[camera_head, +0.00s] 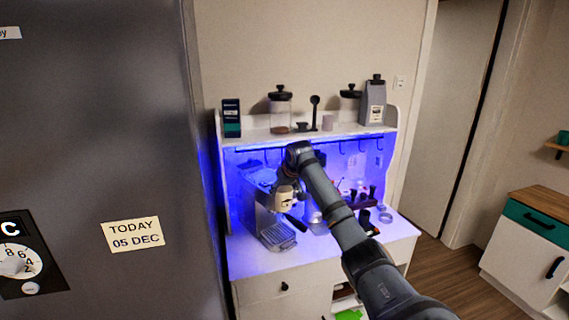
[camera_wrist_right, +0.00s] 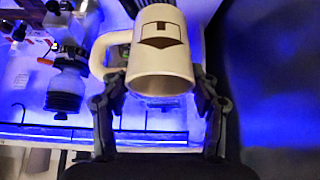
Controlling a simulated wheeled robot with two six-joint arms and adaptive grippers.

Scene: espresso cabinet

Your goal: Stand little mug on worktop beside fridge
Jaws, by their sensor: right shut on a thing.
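The little mug (camera_head: 283,200) is cream with a dark printed mark. My right gripper (camera_head: 291,187) is shut on it and holds it in front of the espresso cabinet. In the right wrist view the mug (camera_wrist_right: 160,55) sits between the two fingers of my right gripper (camera_wrist_right: 160,100), its handle to the left. The white worktop (camera_head: 325,254) is below, lit blue. The large dark grey fridge (camera_head: 110,130) fills the left of the head view. My left gripper is not in view.
An espresso machine with a drip tray (camera_head: 277,237) stands at the worktop's left. Small dark tools and cups (camera_head: 363,195) crowd the right. The upper shelf (camera_head: 350,131) holds a jar (camera_head: 281,108), a box (camera_head: 231,118) and a bag (camera_head: 373,101). The worktop's front strip looks clear.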

